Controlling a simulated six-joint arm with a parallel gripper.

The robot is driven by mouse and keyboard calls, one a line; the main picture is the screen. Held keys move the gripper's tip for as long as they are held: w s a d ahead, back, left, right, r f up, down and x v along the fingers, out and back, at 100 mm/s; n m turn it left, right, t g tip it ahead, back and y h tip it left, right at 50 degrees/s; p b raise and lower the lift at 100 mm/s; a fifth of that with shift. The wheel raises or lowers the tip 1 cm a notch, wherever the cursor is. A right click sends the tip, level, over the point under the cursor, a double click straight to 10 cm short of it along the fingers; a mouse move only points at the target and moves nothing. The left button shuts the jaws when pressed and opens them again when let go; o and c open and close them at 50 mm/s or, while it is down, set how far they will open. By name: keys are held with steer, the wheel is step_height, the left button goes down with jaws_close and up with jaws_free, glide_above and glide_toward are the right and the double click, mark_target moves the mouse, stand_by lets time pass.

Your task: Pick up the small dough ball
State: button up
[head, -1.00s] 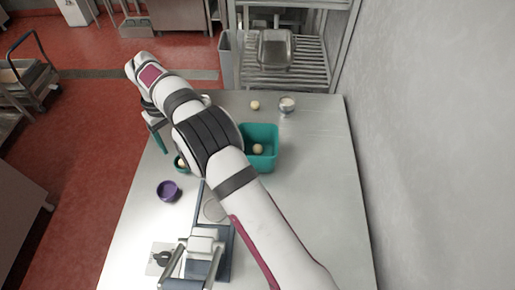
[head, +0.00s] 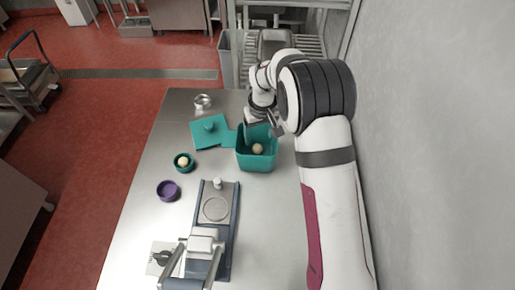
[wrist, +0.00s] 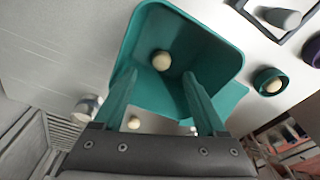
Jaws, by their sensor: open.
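A pale dough ball (head: 257,148) lies inside the teal bin (head: 270,163); it also shows in the wrist view (wrist: 162,60). A second ball (head: 183,161) sits in a small teal cup (head: 176,168), also seen in the wrist view (wrist: 272,85). A third ball (wrist: 134,123) shows between my fingers, beyond the bin's rim; the arm hides it in the head view. I cannot tell which ball is smallest. My gripper (wrist: 160,78) is open and empty above the bin, its fingers pointing towards the ball inside. In the head view my gripper (head: 262,127) is at the bin's back edge.
A teal lid (head: 207,135) lies left of the bin. A purple bowl (head: 168,190), a metal bowl (head: 203,101) and a press (head: 205,245) stand on the table. A metal cup (wrist: 88,105) shows in the wrist view. A wall (head: 440,130) bounds the right.

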mark_target(258, 146)
steer(key=f, duration=0.3)
steer(key=w+f, duration=0.1)
steer(key=f, duration=0.1)
steer(key=shift+a+f, duration=0.3)
steer(key=shift+s, duration=0.1)
jaws_close()
